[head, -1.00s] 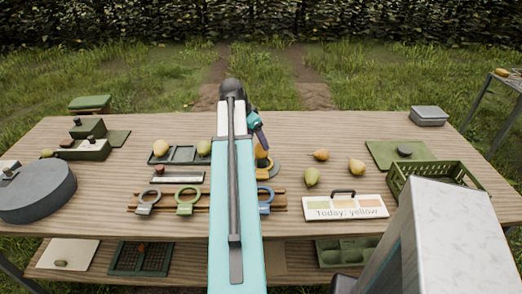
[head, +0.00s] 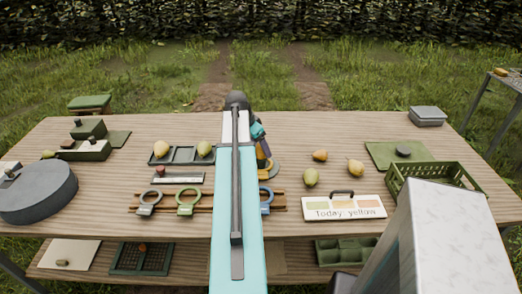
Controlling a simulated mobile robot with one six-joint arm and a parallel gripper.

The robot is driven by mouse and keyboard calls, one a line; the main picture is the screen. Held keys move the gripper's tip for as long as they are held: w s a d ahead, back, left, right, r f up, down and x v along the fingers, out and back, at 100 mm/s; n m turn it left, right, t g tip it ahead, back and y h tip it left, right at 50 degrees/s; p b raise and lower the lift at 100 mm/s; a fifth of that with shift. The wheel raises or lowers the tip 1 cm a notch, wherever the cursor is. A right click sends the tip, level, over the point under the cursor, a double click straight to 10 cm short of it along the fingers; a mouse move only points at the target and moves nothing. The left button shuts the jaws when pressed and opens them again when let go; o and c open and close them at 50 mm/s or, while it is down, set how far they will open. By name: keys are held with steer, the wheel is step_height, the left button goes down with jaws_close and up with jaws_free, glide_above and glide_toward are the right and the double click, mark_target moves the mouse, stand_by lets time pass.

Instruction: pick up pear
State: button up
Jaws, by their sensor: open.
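Three loose pears lie on the table right of my arm: an orange-yellow pear (head: 320,155), a yellow pear (head: 355,167) and a greenish-yellow pear (head: 311,177). Two more pears, one yellow (head: 161,148) and one greener (head: 204,148), sit in a dark tray (head: 182,160) left of my arm. My gripper (head: 262,149) shows only in part, as a dark piece below the teal wrist, left of the loose pears and apart from them. It is open; its fingertips are hard to make out behind my arm. A sign (head: 343,208) reads "Today: yellow".
A green slatted crate (head: 436,170) stands at the right, beside a green mat (head: 384,155) with a dark disc. Blue, green and grey rings (head: 186,203) stand at the front. A grey round drum (head: 38,192) is at the left. The table's back middle-right is clear.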

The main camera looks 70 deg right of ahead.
steer(key=shift+s+d+f, duration=0.15)
steer(key=shift+d+f, duration=0.05)
steer(key=shift+f, duration=0.3)
steer(key=shift+c, duration=0.2)
steer(key=c, duration=1.2)
steer(key=shift+r, duration=0.1)
steer(key=shift+r+b, duration=0.55)
steer(key=shift+r, duration=1)
steer(key=a+b, duration=0.1)
steer(key=a, duration=0.4)
steer(key=w+a+r+b, duration=0.1)
steer(key=a, duration=0.4)
steer(key=a+b, duration=0.1)
steer(key=a, duration=0.5)
steer(key=shift+w+r, duration=0.15)
steer(key=shift+r, duration=0.2)
